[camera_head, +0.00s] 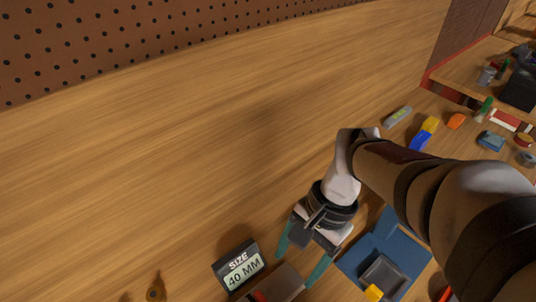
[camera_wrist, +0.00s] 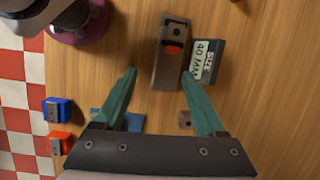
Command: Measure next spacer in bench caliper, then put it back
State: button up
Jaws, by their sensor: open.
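My gripper (camera_head: 303,262) is open above the wooden bench, with its two teal fingers pointing down. It also shows in the wrist view (camera_wrist: 158,75), with nothing held between the fingers. A grey-brown block with a red part, seemingly the bench caliper (camera_wrist: 170,52), lies just beyond the fingertips; its top shows in the head view (camera_head: 277,284), partly cut off. A dark display reading "SIZE 40 MM" (camera_head: 240,268) stands beside it, also in the wrist view (camera_wrist: 206,61). I cannot pick out a spacer with certainty; a small brownish block (camera_wrist: 185,120) shows by the right finger.
A blue tray (camera_head: 412,252) with a dark recess and a yellow piece (camera_head: 373,292) lies right of my gripper. Blue (camera_wrist: 57,109) and orange (camera_wrist: 59,144) blocks sit at the left in the wrist view. The bench's middle is clear.

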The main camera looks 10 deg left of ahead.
aim_at(261, 295)
jog(key=shift+m+g, duration=0.5)
jog(key=a+f, duration=0.2)
jog(key=f, duration=0.3)
jog(key=a+f, duration=0.2)
jog(key=f, duration=0.4)
jog(key=a+f, duration=0.2)
jog(key=f, duration=0.4)
jog(key=shift+s+a, duration=0.15)
jog(key=shift+s, duration=0.1)
grip_shut()
